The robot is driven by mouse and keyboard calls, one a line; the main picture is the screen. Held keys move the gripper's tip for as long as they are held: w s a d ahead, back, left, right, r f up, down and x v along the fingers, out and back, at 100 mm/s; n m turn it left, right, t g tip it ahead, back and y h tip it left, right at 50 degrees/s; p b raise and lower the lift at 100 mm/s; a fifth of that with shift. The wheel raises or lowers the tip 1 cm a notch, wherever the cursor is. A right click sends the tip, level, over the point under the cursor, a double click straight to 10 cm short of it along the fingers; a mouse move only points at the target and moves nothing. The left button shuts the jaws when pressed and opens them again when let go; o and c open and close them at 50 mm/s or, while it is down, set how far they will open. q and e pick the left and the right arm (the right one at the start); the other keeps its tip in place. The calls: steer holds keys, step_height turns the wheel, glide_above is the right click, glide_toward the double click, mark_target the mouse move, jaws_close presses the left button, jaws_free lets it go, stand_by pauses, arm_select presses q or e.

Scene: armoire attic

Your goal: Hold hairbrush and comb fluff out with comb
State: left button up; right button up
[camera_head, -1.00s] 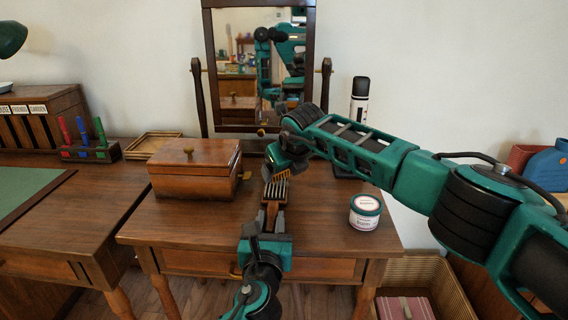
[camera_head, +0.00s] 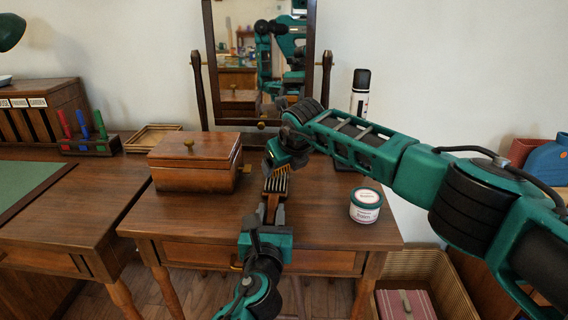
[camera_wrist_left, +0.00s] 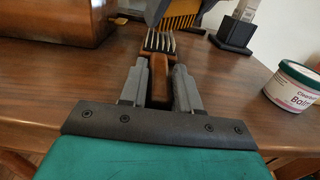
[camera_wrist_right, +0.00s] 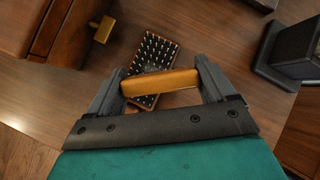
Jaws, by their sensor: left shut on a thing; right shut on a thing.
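The hairbrush (camera_head: 275,186) has a wooden handle and a head with upright bristles. My left gripper (camera_head: 269,214) is shut on the handle and holds the brush bristles up over the dressing table. The handle shows between the left fingers in the left wrist view (camera_wrist_left: 159,68). The amber comb (camera_head: 284,171) is in my right gripper (camera_head: 282,160), which is shut on its spine. The comb's teeth point down just beyond the bristles (camera_wrist_left: 160,42). In the right wrist view the comb (camera_wrist_right: 160,86) crosses in front of the brush head (camera_wrist_right: 154,55). I cannot make out any fluff.
A wooden box (camera_head: 192,164) stands left of the brush, with a brass knob. A white jar with a green lid (camera_head: 365,204) stands at the right. A basket (camera_head: 425,268) sits below right.

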steer(key=shift+w+a, duration=0.1)
steer(key=shift+w, duration=0.9)
steer(key=shift+r, duration=3.45)
steer(key=d+r, duration=0.3)
steer(key=d, duration=0.6)
steer(key=shift+d, duration=0.15)
